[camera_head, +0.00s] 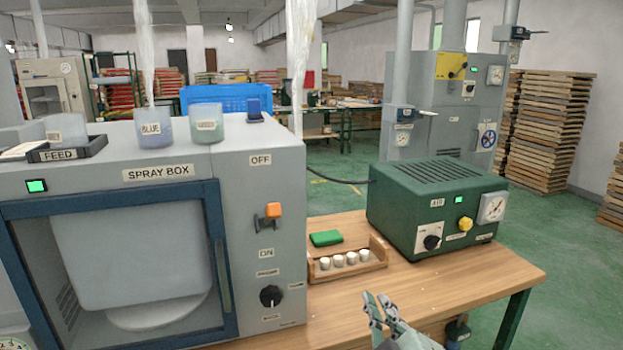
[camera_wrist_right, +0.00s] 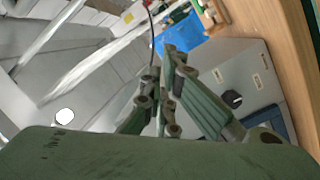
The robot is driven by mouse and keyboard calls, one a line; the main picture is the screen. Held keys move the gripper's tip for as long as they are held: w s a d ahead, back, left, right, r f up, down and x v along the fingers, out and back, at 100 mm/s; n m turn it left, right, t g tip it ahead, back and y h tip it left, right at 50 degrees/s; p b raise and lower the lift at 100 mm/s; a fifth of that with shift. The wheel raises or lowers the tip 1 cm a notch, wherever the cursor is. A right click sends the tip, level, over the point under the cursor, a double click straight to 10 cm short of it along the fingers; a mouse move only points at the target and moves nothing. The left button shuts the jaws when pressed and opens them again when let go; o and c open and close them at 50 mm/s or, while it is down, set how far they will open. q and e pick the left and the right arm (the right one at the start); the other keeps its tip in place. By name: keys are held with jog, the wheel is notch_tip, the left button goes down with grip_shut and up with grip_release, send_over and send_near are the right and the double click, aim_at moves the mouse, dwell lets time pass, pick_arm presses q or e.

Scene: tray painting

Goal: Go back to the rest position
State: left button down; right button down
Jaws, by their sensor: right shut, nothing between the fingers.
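My right gripper (camera_head: 378,304) shows at the bottom of the head view, above the front part of the wooden table (camera_head: 450,268). It is shut and empty, and it touches nothing that I can see. In the right wrist view its fingers (camera_wrist_right: 168,62) are together, with the grey spray box (camera_wrist_right: 245,68) and its black knob behind them. In the head view the spray box (camera_head: 285,222) stands to the left of the gripper, its lever switch (camera_head: 270,214) with an orange tip between OFF and ON. My left gripper is not in view.
A green air unit (camera_head: 425,215) stands at the table's right. A wooden rack (camera_head: 350,270) with several white-topped pieces and a green pad (camera_head: 326,238) lie between it and the spray box. Blue and green cups (camera_head: 206,124) stand on the box. The table's front right is clear.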

jog(key=s+d+f+m+g+h, duration=0.1)
jog(key=s+d+f+m+g, duration=0.15)
jog(key=f, duration=0.35)
jog(key=s+d+f+m+g+h, duration=0.1)
jog(key=s+f+g, duration=0.15)
jog(key=f, duration=0.45)
jog(key=s+d+f+m+g, duration=0.25)
jog(key=s+f+g, duration=0.25)
jog(key=s+f, duration=0.5)
jog(key=s+d+f+m+g, duration=0.3)
jog(key=s+f, duration=0.4)
jog(key=s, duration=0.6)
notch_tip(320, 180, down, 25)
jog(key=s+a+g+p, duration=0.1)
jog(key=s+g+p, duration=0.1)
jog(key=s+d+f+g, duration=0.1)
jog(key=s+d+f, duration=0.1)
jog(key=s+f, duration=1.2)
jog(key=shift+s+d+g+p, duration=0.3)
jog(key=shift+s+d, duration=0.1)
jog(key=shift+s, duration=0.75)
